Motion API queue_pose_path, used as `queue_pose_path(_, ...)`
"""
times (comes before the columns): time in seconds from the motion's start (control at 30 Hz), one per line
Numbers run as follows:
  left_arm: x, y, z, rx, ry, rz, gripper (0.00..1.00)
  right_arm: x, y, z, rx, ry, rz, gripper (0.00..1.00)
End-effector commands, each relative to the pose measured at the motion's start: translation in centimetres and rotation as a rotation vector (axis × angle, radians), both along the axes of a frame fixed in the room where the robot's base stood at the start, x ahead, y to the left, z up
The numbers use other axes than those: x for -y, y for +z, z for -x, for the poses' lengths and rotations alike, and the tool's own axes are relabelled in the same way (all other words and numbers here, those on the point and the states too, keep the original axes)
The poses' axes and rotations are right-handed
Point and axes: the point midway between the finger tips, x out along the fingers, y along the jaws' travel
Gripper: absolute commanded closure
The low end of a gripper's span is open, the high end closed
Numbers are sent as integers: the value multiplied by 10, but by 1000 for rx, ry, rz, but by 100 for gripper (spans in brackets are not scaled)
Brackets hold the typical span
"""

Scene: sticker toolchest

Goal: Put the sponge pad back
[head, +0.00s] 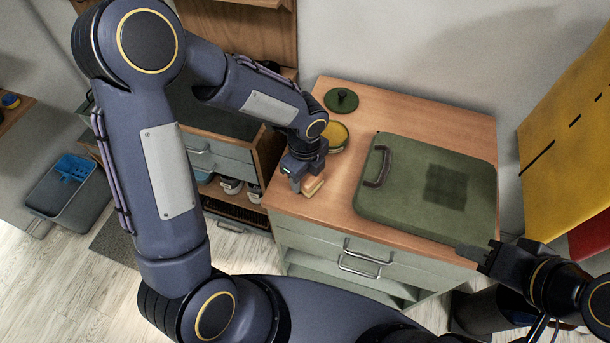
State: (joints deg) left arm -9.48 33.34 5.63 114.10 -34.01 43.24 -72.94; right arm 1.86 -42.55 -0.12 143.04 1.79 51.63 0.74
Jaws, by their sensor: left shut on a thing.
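My left gripper (304,184) points down over the left front corner of the wooden chest top. It is shut on a small tan block, which I take to be the sponge pad (314,187). The gripper hides part of the pad, and I cannot tell whether the pad touches the wood.
A round green lid with a knob (341,100) lies at the back of the chest top (415,105). A large green case with a handle (405,200) fills the right side. Drawers (350,255) are below. A grey tray with a blue item (70,190) is on the floor.

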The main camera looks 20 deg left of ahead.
Motion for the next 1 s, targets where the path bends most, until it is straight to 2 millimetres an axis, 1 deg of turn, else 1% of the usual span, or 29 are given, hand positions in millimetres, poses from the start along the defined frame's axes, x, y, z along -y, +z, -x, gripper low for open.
queue_pose_path(0.07, 0, -5, 0, 0, -1, 0, 68, 0, 0, 0, 0, 0, 0, 64)
queue_pose_path(0.3, 0, -5, 0, 1, 0, 0, 68, 0, -1, 0, 0, 0, 0, 64)
queue_pose_path(0.43, 0, -10, 0, 0, 0, 1, 68, 0, -4, 0, 0, 0, 0, 64)
queue_pose_path(0.47, 0, -9, 0, 0, 0, 1, 48, 0, -4, 0, 0, 0, 0, 64)
queue_pose_path(0.6, 0, -8, 0, 0, 0, 1, 30, 0, -3, 0, 0, 0, 0, 64)
queue_pose_path(0.63, 0, -8, 0, 0, 0, 1, 28, 0, -3, 0, 0, 0, 0, 64)
queue_pose_path(0.87, 0, -8, 0, 0, 0, 1, 28, 0, -3, 0, 0, 0, 0, 64)
queue_pose_path(1.0, 0, 0, 0, 3, 1, 1, 28, 0, 1, 0, 0, 0, 0, 64)
